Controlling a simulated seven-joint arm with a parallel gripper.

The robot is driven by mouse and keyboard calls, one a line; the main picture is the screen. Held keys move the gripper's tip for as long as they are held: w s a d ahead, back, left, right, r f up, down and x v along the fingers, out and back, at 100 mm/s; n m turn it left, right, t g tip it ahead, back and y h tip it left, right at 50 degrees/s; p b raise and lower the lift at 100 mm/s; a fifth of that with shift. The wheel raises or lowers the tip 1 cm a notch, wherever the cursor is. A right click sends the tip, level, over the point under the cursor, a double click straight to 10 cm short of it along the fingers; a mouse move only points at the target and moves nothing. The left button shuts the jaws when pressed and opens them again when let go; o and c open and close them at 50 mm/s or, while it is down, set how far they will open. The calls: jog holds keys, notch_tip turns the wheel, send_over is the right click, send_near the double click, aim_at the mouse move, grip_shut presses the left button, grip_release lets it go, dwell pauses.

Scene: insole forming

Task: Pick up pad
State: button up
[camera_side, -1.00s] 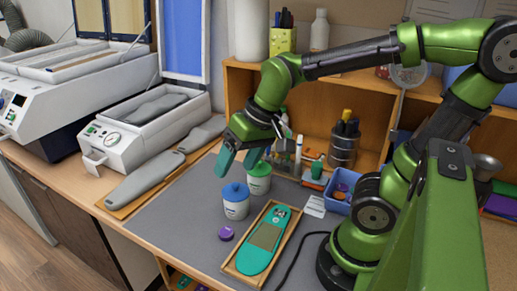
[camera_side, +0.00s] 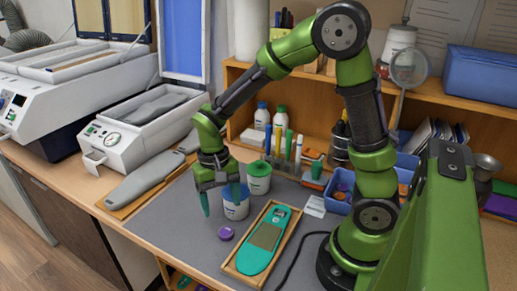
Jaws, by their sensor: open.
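A small purple disc (camera_side: 225,234), which may be the pad, lies flat on the grey mat (camera_side: 165,225). A green insole (camera_side: 256,259) with a tan patch (camera_side: 266,236) lies in a wooden tray (camera_side: 233,268) to the right of the disc; I cannot tell which of these is meant by the pad. My gripper (camera_side: 221,206) is open and empty, its teal fingers pointing down. It is above the disc in the picture. Its right finger overlaps the white jar with a blue lid (camera_side: 236,212) and hides part of it; I cannot tell if they touch.
A white jar with a green lid (camera_side: 258,180) stands behind the blue-lidded jar. Grey foot forms (camera_side: 145,178) lie on a board at left, beside a press (camera_side: 130,137). Bottles, pens and a blue bin (camera_side: 340,201) are at the back right. The mat's front left is clear.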

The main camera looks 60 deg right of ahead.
aim_at(226, 231)
jog(key=f, duration=0.5)
jog(key=s+f, duration=0.1)
jog(key=f, duration=0.2)
jog(key=shift+a, duration=0.3)
jog(key=c, duration=1.2)
